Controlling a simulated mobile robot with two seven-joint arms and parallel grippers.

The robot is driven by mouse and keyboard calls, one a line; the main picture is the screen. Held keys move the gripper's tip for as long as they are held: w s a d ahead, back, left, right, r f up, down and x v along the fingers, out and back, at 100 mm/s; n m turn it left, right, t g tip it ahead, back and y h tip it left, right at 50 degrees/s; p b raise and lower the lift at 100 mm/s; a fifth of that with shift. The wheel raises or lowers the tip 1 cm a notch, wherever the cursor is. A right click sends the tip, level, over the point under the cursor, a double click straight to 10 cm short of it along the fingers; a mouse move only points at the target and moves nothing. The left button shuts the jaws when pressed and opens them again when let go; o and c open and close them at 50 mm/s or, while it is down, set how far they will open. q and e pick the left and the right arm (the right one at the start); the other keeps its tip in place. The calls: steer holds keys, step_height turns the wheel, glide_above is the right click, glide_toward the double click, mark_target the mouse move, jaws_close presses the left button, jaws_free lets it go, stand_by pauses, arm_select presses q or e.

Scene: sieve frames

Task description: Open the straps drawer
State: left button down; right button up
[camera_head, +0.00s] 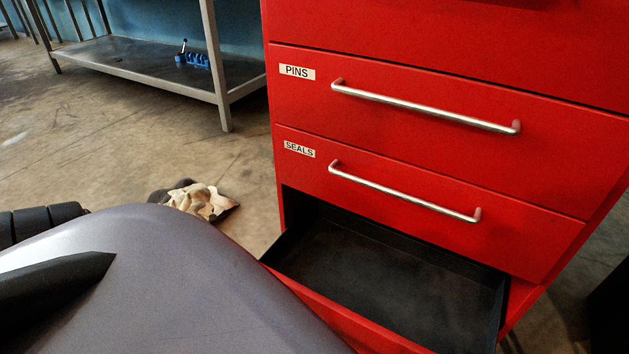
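A red drawer cabinet (440,60) stands at the right in the head view. Its drawer labelled PINS (400,110) and its drawer labelled SEALS (400,195) are shut, each with a silver bar handle. The drawer below SEALS (400,283) is pulled out, and its black tray shows no contents. Its front face is largely hidden by my grey body part and the picture's lower edge, so no label or handle on it shows. No straps label is visible. Neither gripper can be made out in this view.
A metal bench (130,65) with a low shelf stands at the back left; small blue items (192,60) sit on the shelf. A crumpled pale and dark cloth-like heap (205,202) lies on the floor left of the cabinet. The concrete floor (100,140) between is otherwise clear.

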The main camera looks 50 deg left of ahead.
arm_select(q)
steer(key=shift+s+d, duration=0.15)
steer(key=shift+s, duration=0.2)
arm_select(e)
steer(key=shift+s, duration=0.3)
arm_select(q)
steer(key=c, duration=1.2)
jaws_free()
steer(key=shift+o, duration=0.2)
arm_select(e)
steer(key=shift+d, duration=0.1)
arm_select(q)
steer(key=v, duration=0.7)
steer(key=shift+p, duration=0.3)
arm_select(e)
steer(key=shift+w+a+r, duration=0.15)
steer(key=shift+a, duration=0.1)
